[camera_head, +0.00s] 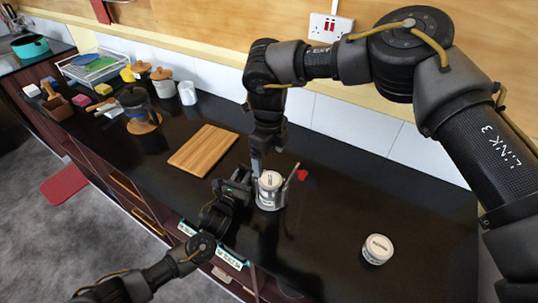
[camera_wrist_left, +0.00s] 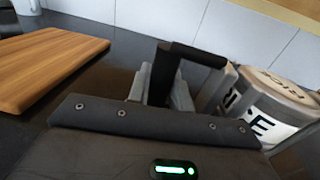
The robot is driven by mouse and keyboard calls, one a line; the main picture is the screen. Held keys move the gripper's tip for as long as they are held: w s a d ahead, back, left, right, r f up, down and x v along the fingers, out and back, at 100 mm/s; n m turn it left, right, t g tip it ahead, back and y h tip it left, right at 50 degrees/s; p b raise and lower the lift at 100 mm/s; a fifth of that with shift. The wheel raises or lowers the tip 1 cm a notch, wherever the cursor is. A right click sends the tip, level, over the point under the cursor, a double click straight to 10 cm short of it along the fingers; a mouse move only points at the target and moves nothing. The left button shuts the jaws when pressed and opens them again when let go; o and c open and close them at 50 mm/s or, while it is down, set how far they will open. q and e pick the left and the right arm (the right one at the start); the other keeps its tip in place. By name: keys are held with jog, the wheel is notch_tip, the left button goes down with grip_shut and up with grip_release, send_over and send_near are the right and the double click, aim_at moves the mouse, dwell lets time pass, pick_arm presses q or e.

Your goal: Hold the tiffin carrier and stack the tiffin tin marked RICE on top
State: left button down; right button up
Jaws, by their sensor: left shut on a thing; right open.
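The tiffin carrier (camera_head: 282,196) is a small grey metal frame on the dark counter. A round tin with a pale lid, the RICE tin (camera_head: 270,181), sits within it at the top; whether it is fully seated cannot be told. My left gripper (camera_head: 246,184) is shut on the carrier from the left side. My right gripper (camera_head: 262,168) comes down from above, open, just at the tin's far left side; its other finger is hidden. Another white-lidded tin (camera_head: 377,249) stands apart at right.
A wooden board (camera_head: 203,149) lies left of the carrier. A small red object (camera_head: 302,175) is just behind it at right. White cup (camera_head: 187,93), jars and a dish rack (camera_head: 92,66) stand at the far left. The counter between carrier and right-hand tin is clear.

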pick_arm(q)
jog(key=c, duration=1.2)
grip_release()
jog(key=shift+o, duration=0.2)
jog(key=v, duration=1.2)
jog(key=shift+a, duration=0.1)
jog(key=shift+f, duration=0.1)
